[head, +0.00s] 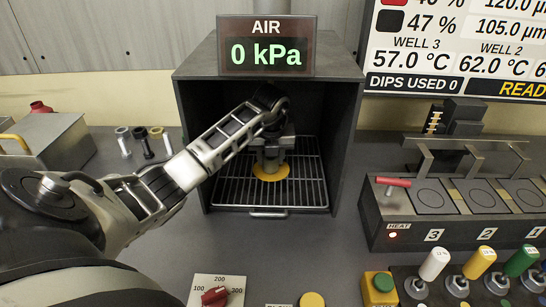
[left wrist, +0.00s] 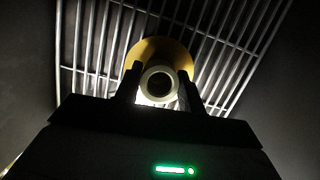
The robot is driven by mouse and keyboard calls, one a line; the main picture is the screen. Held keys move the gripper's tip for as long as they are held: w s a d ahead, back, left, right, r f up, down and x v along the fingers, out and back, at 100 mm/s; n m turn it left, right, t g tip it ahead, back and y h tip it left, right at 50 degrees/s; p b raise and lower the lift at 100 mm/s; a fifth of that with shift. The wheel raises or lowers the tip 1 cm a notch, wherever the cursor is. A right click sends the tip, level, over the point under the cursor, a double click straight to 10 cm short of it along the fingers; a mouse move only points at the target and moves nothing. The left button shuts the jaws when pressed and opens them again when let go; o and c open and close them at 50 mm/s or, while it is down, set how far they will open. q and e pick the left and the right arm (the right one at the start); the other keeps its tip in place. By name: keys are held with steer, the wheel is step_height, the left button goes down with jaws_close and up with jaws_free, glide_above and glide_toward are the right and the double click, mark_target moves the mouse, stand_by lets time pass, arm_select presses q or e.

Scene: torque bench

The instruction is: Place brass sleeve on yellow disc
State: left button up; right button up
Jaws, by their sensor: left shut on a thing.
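My left gripper (head: 270,160) reaches into the dark open chamber and is shut on the brass sleeve. In the left wrist view the sleeve (left wrist: 160,84) shows end-on as a pale ring between the two fingers (left wrist: 158,88). The yellow disc (head: 271,170) lies on the wire rack inside the chamber. The disc (left wrist: 178,50) also shows in the left wrist view, partly behind the sleeve. The sleeve is over the disc; whether it touches the disc I cannot tell. In the head view the fingers largely hide the sleeve. My right gripper is not in view.
The chamber (head: 190,140) has side walls and a top close around my arm, with an AIR display (head: 266,46) reading 0 kPa above. The wire rack (head: 308,185) is otherwise bare. A heater block with wells (head: 400,225) stands to the right, and bolts (head: 142,140) to the left.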

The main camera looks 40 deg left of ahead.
arm_select(q)
steer(key=shift+f, duration=0.1)
steer(key=o, duration=1.2)
steer(key=shift+r, duration=0.2)
steer(key=s+d, duration=0.3)
steer(key=s+d+b, duration=0.1)
steer(key=s+d, duration=0.1)
steer(key=d, duration=0.1)
steer(key=s+d+r, duration=0.1)
steer(key=s+d, duration=0.2)
steer(key=shift+s, duration=0.35)
